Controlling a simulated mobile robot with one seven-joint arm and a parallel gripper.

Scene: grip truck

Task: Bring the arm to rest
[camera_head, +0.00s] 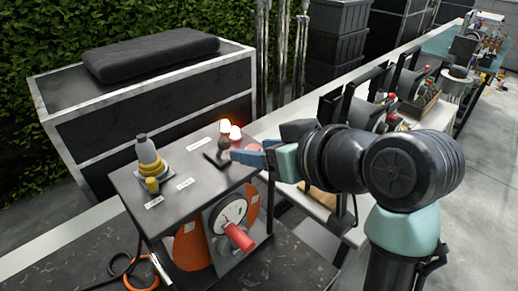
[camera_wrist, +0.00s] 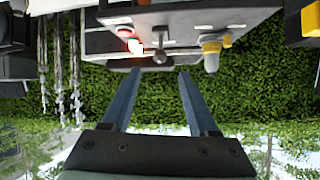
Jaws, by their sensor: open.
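My gripper (camera_head: 248,152) reaches from the right over the far right edge of a small dark control table (camera_head: 190,172). In the wrist view my gripper (camera_wrist: 160,74) shows two blue fingers spread apart with nothing between them. A round-topped dark lever (camera_head: 223,144) stands on the table just past the fingertips. It also shows in the wrist view (camera_wrist: 160,56), lined up with the gap between the fingers and seemingly beyond them. I cannot tell the exact distance. My arm is bent, with its wrist and elbow in the right half of the head view.
A yellow-and-grey beacon (camera_head: 149,154) stands on the table's left part. A red handle (camera_head: 238,236) juts from the front panel. A long cluttered bench (camera_head: 268,124) runs to the back right. A black-topped case (camera_head: 150,54) stands behind.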

